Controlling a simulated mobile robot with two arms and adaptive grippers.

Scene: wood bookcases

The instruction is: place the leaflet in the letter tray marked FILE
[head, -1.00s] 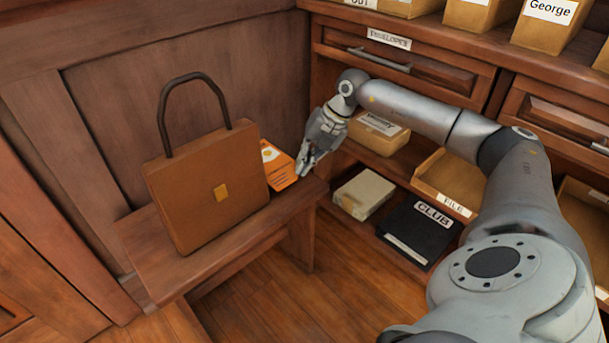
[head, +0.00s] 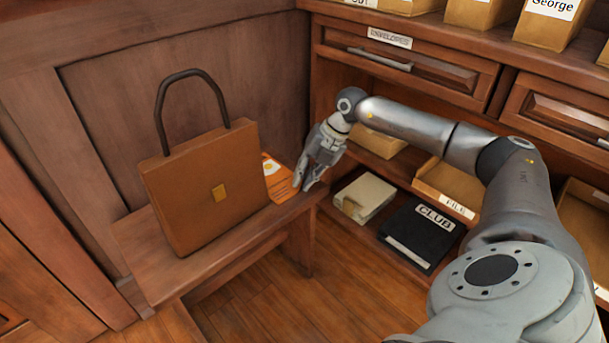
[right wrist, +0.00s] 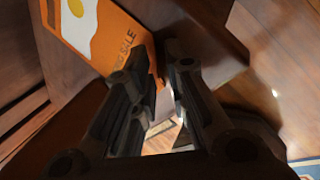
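The orange leaflet (head: 278,182) with a white-and-yellow picture is on the wooden bench, just right of a brown bag. It also shows in the right wrist view (right wrist: 108,38), with SALE lettering near its edge. My right gripper (head: 305,186) is low at the leaflet's right side, close to the bench end. Its fingers (right wrist: 162,82) look apart, with the leaflet's edge beside the left one; I cannot tell whether they touch it. The tray marked FILE (head: 457,206) is on the lower shelf at right, partly behind my arm. My left gripper is out of view.
The brown bag (head: 200,190) with its tall handle stands close left of the leaflet. A cream box (head: 364,196) and a black CLUB binder (head: 420,233) are on the bottom shelf. A drawer labelled ENVELOPES (head: 405,62) is above. The floor before the bench is clear.

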